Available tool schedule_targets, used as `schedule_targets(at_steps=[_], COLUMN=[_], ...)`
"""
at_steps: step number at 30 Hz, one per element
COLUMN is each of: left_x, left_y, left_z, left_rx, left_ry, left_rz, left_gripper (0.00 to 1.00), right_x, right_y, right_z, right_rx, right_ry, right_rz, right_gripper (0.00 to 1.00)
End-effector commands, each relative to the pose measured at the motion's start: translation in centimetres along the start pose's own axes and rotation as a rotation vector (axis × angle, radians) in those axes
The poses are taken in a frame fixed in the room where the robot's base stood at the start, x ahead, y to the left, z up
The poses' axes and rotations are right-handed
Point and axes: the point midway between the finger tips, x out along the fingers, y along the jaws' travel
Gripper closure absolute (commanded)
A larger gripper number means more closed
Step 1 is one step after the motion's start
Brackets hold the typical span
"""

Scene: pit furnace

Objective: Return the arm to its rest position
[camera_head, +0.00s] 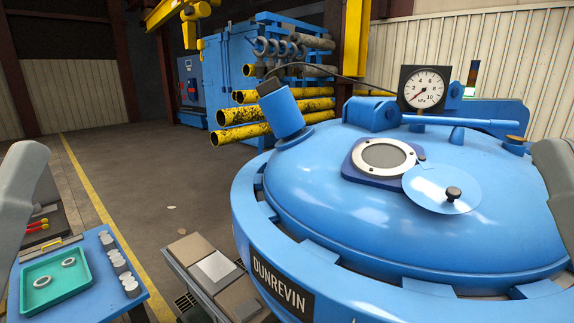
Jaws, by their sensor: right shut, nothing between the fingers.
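A grey link of my left arm shows at the left edge of the head view, beside a small blue table. A grey link of my right arm shows at the right edge, in front of the blue furnace lid (330,205). No fingers of either gripper show, so both grippers are out of view. The lid is domed and seated in a blue ring marked DUNREVIN (281,284). On its top is a round sight window (384,154). A light blue disc cover (436,187) with a dark knob (453,193) lies swung to the window's right.
A pressure gauge (423,88) stands behind the lid, with a blue cylinder (281,107) at its left. A green tray (84,277) with two rings sits on the blue table (133,281). Yellow pipes (240,115) project from a rack behind. Floor between is mostly clear.

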Motion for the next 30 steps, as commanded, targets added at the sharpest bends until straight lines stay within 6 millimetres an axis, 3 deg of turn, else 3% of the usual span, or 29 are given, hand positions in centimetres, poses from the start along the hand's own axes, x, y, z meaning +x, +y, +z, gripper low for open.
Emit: schedule_targets(at_steps=[1,12,15,20,30], left_x=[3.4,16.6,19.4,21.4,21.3], left_y=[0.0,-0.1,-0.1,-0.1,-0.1], left_z=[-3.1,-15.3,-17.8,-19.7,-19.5], left_rx=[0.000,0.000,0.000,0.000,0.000], left_ry=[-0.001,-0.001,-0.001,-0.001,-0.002], left_rz=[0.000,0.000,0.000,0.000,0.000], left_gripper=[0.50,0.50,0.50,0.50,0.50], right_x=[3.4,16.6,19.4,21.4,21.3], right_y=[0.0,0.1,0.1,0.1,0.1], right_z=[-3.1,-15.2,-17.7,-19.6,-19.5], right_rx=[-0.001,-0.003,-0.004,-0.004,-0.004], right_ry=[0.000,-0.001,-0.001,-0.001,-0.001], right_rz=[0.001,0.002,0.002,0.002,0.002], right_gripper=[1.00,1.00,1.00,1.00,1.00])
